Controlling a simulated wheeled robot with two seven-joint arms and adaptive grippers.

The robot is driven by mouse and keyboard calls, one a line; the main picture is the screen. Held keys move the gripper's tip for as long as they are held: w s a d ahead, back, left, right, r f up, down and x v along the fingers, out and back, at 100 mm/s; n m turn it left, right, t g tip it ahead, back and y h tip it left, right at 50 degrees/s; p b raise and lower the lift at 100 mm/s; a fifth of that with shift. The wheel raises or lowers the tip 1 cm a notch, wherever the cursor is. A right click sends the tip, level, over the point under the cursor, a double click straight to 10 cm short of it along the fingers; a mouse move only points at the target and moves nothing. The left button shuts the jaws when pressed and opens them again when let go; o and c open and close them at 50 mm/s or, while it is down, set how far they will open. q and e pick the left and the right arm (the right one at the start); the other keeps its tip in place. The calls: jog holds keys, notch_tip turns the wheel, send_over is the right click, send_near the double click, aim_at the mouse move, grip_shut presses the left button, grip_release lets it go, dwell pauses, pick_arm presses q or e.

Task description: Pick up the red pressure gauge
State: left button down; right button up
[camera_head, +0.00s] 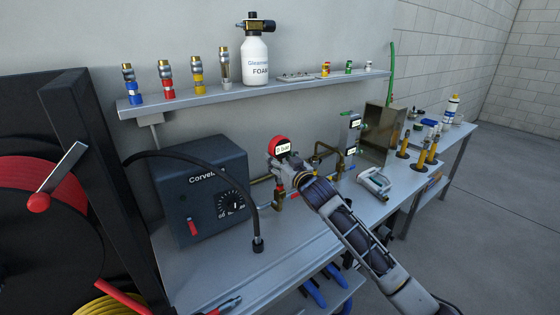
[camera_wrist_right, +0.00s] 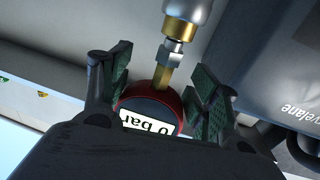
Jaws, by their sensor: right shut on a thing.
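The red pressure gauge (camera_head: 279,145) has a round red body and a white display reading "0 bar". In the head view it is at the back of the bench, right of the dark Corvelane box. My right gripper (camera_head: 287,172) is at the gauge, its arm reaching in from the lower right. In the right wrist view the gauge (camera_wrist_right: 150,106) sits between the green-padded fingers of the right gripper (camera_wrist_right: 158,88), which is shut on it. A brass stem and silver nut (camera_wrist_right: 170,55) run up from the gauge in that view. My left gripper is not in view.
The dark box (camera_head: 203,190) stands close left of the gauge, with a black hose (camera_head: 248,185) arching in front. A shelf (camera_head: 260,88) with coloured fittings and a foam bottle (camera_head: 255,58) is above. Brass pipework (camera_head: 326,155) and a grey handheld device (camera_head: 374,183) are to the right.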

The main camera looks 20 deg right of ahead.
aim_at(281, 137)
jog(key=shift+r, duration=4.65)
jog(key=shift+d, duration=0.1)
